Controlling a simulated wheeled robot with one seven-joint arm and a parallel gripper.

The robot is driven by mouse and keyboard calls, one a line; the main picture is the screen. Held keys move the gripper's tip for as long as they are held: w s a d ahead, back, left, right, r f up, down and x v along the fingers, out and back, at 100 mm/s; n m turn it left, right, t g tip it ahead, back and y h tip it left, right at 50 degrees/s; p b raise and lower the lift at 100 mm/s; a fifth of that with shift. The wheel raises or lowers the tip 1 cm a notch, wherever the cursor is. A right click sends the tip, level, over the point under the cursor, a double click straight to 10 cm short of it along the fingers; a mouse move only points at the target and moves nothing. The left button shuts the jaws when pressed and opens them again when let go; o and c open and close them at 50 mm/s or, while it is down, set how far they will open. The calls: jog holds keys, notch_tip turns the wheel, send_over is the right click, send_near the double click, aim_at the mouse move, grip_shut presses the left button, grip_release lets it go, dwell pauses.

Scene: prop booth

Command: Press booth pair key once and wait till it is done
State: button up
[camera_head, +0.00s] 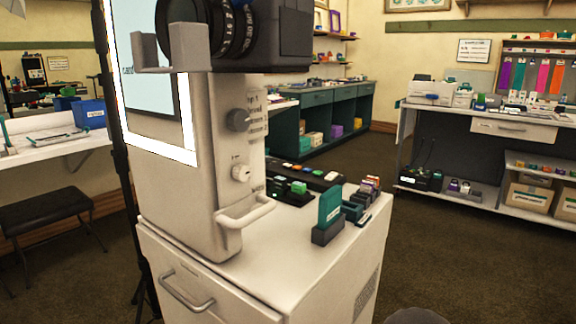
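The booth (180,190) is a tall off-white cabinet with a bright-edged screen (150,80) on its left face and a black camera with a large lens (225,25) on top. Its narrow side carries a grey dial (238,120) beside small printed lines, and a round white knob (241,173) lower down. Behind it, a dark strip (315,175) with small coloured keys lies on the white counter. I cannot read which key is the pair key. A grey U-shaped bracket (170,58) stands in front of the lens. My gripper is not in view.
A white handle (245,215) juts from the booth's side. A green card in a dark stand (329,215) and several small boxes stand on the white counter (290,245). Open carpet (440,240) lies to the right, before a white shelf table (490,120). A black stool (45,208) stands left.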

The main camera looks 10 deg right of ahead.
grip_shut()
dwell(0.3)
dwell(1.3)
